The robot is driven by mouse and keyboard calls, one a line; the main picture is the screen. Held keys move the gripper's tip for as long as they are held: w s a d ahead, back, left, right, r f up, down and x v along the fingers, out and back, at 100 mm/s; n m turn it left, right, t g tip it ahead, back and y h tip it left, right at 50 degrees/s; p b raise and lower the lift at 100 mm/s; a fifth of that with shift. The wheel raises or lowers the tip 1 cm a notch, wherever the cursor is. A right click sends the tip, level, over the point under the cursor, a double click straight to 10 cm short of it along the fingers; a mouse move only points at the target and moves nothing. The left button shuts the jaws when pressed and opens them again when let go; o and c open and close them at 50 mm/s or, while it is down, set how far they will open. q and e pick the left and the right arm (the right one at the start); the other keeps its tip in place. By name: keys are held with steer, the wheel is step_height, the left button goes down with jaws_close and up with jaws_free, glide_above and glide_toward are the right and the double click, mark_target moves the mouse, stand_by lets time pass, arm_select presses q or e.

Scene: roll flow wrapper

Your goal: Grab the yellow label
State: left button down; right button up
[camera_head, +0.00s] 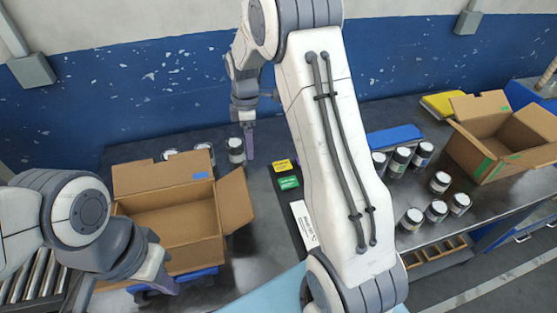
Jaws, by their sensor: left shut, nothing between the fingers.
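The yellow label (281,165) lies on a dark strip on the table, near the middle of the view, just behind a green label (288,183). My left gripper (163,285) is at the lower left, in front of the open cardboard box, shut and empty, well apart from the yellow label. My right arm rises through the middle and bends back down. Its gripper (250,148) points down a little left of and behind the yellow label, beside a jar (236,150). Whether its fingers are open or shut does not show.
An open cardboard box (168,190) stands left of the labels, its flap spread towards them. A white card (305,222) lies in front of the green label. Several jars (399,162), a blue item (395,137) and another box (505,135) stand at right.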

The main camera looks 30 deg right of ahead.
steer(key=n, duration=0.2)
glide_above(279, 166)
step_height(279, 166, down, 5)
steer(key=f, duration=0.1)
steer(key=f+p, duration=0.1)
steer(key=f, duration=0.2)
steer(key=shift+w+d+f, duration=0.1)
steer(key=shift+d+f, duration=0.15)
steer(key=shift+f, duration=0.45)
steer(key=shift+a+f+p, duration=0.15)
steer(key=shift+f+p, duration=0.45)
steer(key=shift+p, duration=0.05)
step_height(279, 166, down, 4)
steer(key=shift+a+r+p, duration=0.15)
steer(key=shift+r+p, duration=0.05)
steer(key=shift+p, duration=0.55)
steer(key=shift+f, duration=0.35)
steer(key=shift+f+b, duration=0.25)
steer(key=shift+b, duration=0.05)
